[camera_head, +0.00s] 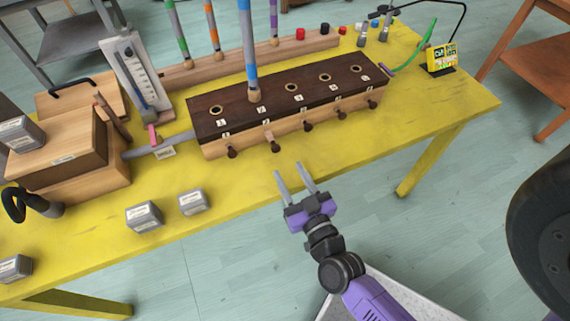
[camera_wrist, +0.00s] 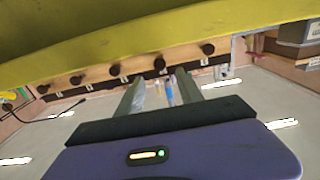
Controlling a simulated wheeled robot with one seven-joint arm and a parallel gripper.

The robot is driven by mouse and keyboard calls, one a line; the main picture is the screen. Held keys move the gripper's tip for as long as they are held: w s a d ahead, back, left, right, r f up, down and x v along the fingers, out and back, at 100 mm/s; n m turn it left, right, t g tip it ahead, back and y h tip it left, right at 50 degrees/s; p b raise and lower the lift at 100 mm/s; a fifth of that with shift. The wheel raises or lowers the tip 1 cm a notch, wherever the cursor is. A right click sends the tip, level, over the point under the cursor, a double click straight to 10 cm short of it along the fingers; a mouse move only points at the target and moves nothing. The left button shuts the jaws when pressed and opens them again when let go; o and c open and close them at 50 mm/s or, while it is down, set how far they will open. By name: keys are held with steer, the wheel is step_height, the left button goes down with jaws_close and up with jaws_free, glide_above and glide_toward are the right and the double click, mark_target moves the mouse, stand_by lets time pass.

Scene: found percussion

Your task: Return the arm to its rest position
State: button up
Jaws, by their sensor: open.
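My gripper (camera_head: 297,180) is purple and black with two grey fingers. In the head view it is open and empty, at the front edge of the yellow table (camera_head: 420,130), with its fingers pointing toward the long wooden box. My arm reaches in from the lower right. In the wrist view the gripper (camera_wrist: 158,92) shows its fingers apart with nothing held between them. The picture there is upside down, with the table at the top.
The dark-topped box (camera_head: 290,92) has round holes and pegs on its front. A blue-banded stick (camera_head: 249,50) stands at one hole. Grey blocks (camera_head: 144,217) and a wooden case (camera_head: 60,155) occupy the left. Floor is open in front of the table; a brown table (camera_head: 525,55) stands right.

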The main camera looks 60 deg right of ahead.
steer(key=shift+s+a, duration=0.2)
steer(key=shift+s, duration=0.15)
stand_by(0.5)
steer(key=s+a+r+n+y, duration=0.6)
steer(key=s+a+r+y, duration=0.3)
steer(key=s+a, duration=0.4)
steer(key=shift+s+a+r+n+y, duration=0.4)
steer(key=shift+s+y, duration=0.1)
steer(key=shift+s, duration=0.4)
